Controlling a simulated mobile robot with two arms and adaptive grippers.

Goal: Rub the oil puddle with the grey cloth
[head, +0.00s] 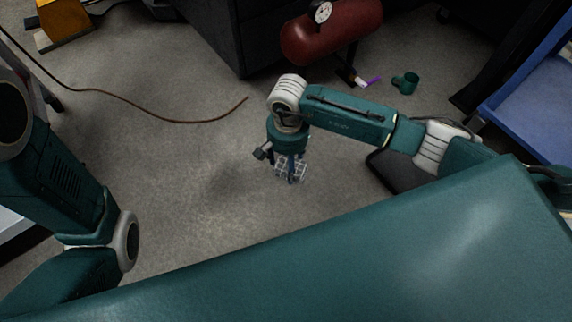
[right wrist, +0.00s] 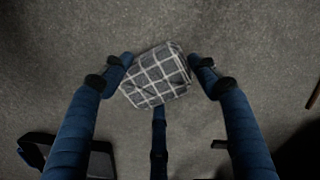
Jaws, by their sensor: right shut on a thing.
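The grey cloth (right wrist: 156,78) has a white check pattern and sits folded between the fingers of my right gripper (right wrist: 155,72), which is shut on it. In the head view, the right gripper (head: 290,175) points down to the floor with the cloth (head: 299,165) at its fingertips. I cannot tell whether the cloth touches the floor. A faint darker patch (head: 212,182) lies on the floor left of the gripper; it may be the oil puddle or a shadow. My left arm shows at the left, but its gripper is outside the frame.
A red tank (head: 333,32) with a gauge stands beyond the arm by a dark cabinet (head: 205,28). A green mug (head: 406,82) and a purple thing (head: 374,80) lie nearby. A brown hose (head: 180,120) crosses the floor. A blue cart (head: 530,110) is at right.

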